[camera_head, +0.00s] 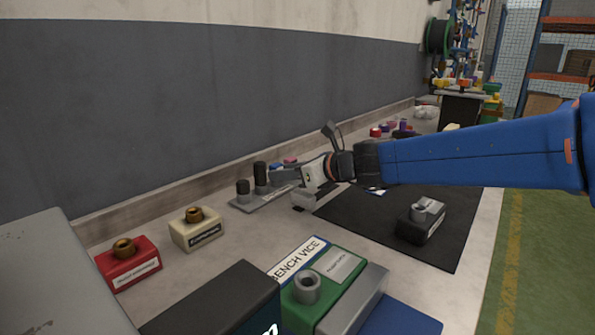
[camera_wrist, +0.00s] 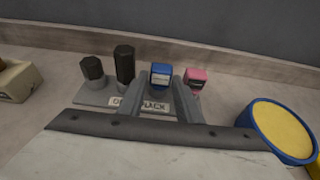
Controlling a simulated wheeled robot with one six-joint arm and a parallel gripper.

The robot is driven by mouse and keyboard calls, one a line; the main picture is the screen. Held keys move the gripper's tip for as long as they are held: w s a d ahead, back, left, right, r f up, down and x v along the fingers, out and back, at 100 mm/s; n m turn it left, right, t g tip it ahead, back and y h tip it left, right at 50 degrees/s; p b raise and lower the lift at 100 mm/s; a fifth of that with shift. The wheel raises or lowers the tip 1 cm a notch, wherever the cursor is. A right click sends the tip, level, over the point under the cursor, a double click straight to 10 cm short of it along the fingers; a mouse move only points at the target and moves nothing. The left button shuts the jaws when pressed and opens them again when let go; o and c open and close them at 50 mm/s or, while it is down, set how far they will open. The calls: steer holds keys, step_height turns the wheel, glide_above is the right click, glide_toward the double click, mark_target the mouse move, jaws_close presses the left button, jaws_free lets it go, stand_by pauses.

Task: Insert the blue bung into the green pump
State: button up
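The blue bung (camera_wrist: 161,76) stands upright in a grey rack (camera_wrist: 92,100) in the wrist view. It also shows small in the head view (camera_head: 276,166). My gripper (camera_wrist: 160,84) is open, its two grey fingers pointing toward the blue bung, one on each side of it in the picture. I cannot tell whether the fingertips reach around it. The green pump (camera_head: 318,310) is at the front of the bench in the head view, with a grey round socket (camera_head: 307,287) on top that looks empty.
A pink bung (camera_wrist: 196,76) is right of the blue one; two dark bungs (camera_wrist: 124,64) (camera_wrist: 93,69) are left. Red (camera_head: 128,265) and cream (camera_head: 196,232) blocks stand left. A black block (camera_head: 420,224) stands on a dark mat (camera_head: 350,216). A wall (camera_head: 180,90) rises behind.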

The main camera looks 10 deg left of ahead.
mark_target(279, 167)
steer(key=shift+x, duration=1.7)
jaws_close()
steer(key=shift+r, duration=0.75)
steer(key=shift+r, duration=2.9)
steer(key=shift+r, duration=0.15)
steer(key=shift+r, duration=2.4)
